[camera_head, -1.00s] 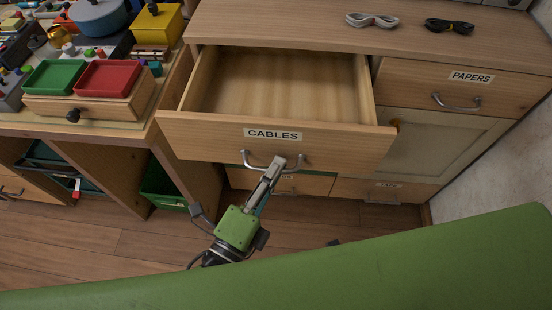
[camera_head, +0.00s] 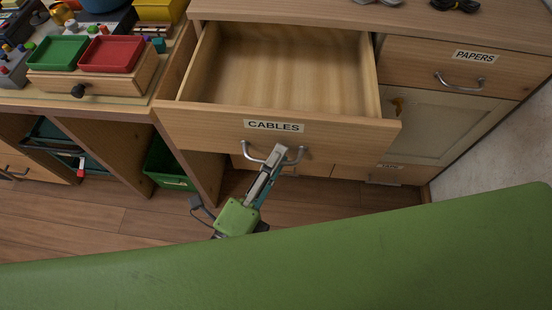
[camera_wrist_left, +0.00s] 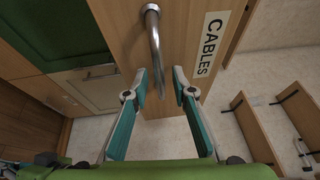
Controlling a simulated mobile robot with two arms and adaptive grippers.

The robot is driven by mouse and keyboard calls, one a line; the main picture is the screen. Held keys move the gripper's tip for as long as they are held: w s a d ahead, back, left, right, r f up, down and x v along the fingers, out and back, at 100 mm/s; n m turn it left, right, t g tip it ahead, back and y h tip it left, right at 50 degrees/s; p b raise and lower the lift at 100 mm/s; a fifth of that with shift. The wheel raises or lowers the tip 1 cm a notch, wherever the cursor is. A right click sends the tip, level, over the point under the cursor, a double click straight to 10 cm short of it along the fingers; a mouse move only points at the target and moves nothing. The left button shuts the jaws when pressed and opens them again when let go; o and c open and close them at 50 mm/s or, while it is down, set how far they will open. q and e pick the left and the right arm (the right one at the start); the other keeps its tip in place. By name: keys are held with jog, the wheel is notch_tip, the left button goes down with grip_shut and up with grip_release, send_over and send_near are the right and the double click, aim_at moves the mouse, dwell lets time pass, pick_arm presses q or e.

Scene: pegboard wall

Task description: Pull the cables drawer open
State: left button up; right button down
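The cables drawer (camera_head: 200,122) stands pulled well out of the cabinet, and its inside is empty in the head view. Its front carries a CABLES label (camera_head: 273,126) and a curved metal handle (camera_head: 300,157). My left gripper (camera_head: 279,152) is at the middle of this handle in the head view and covers part of it. In the left wrist view, the two fingers of my left gripper (camera_wrist_left: 160,76) are apart, with the lower part of the handle (camera_wrist_left: 155,40) showing between their tips. I cannot tell whether they touch it. My right gripper is not in view.
A closed papers drawer (camera_head: 420,62) is to the right, above a cabinet door (camera_head: 440,125). A bench with a red tray (camera_head: 112,52) and a green tray (camera_head: 58,52) is at the left. A green surface (camera_head: 300,260) fills the lower foreground.

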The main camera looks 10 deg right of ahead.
pick_arm(q)
jog(key=v, duration=1.2)
dwell(0.6)
